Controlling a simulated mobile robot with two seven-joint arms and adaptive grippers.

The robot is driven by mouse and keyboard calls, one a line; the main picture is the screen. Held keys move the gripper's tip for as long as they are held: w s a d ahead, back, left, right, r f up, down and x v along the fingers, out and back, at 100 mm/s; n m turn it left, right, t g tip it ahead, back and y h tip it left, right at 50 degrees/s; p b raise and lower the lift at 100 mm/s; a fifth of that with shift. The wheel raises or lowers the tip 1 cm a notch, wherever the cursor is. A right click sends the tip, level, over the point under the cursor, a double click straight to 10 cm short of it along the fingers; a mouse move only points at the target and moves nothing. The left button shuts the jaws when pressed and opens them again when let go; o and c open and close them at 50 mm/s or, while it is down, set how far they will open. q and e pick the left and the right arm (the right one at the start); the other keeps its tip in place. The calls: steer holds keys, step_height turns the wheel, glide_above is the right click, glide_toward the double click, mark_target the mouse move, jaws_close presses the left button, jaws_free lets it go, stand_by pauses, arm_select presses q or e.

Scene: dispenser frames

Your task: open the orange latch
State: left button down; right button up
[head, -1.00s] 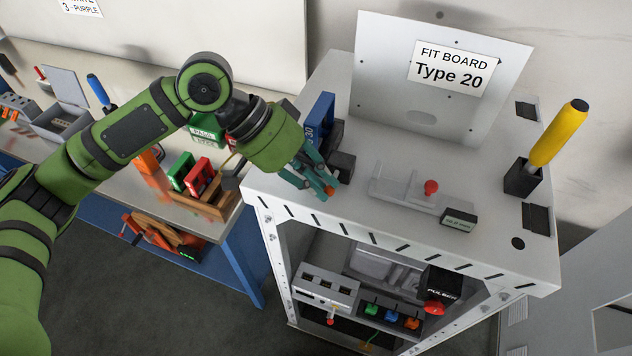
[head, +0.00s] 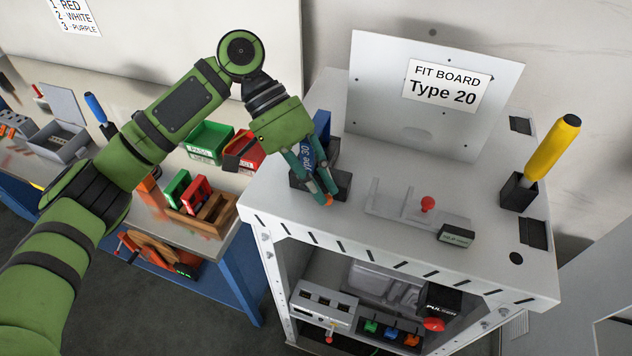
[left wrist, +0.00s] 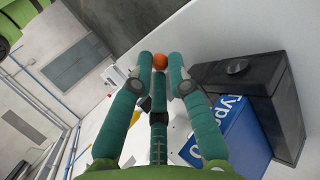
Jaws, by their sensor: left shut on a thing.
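The orange latch shows as a small round orange knob (head: 328,201) at the left front of the white cabinet top. It also shows in the left wrist view (left wrist: 160,62), at the fingertips. My left gripper (head: 322,192) reaches down to it with teal fingers. In the left wrist view the fingers (left wrist: 160,77) are closed around the knob's near side. The fingers hide the rest of the latch. My right gripper is out of view.
A white Fit Board panel (head: 380,115) stands behind. A workbench with green and red bins (head: 207,142) is at left.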

arm_select(q)
steer(key=shift+s+f, duration=0.1)
steer(key=shift+f, duration=0.05)
steer(key=c, duration=1.6)
jaws_free()
steer(key=shift+o, duration=0.7)
steer(key=shift+d, duration=0.15)
steer(key=v, duration=1.2)
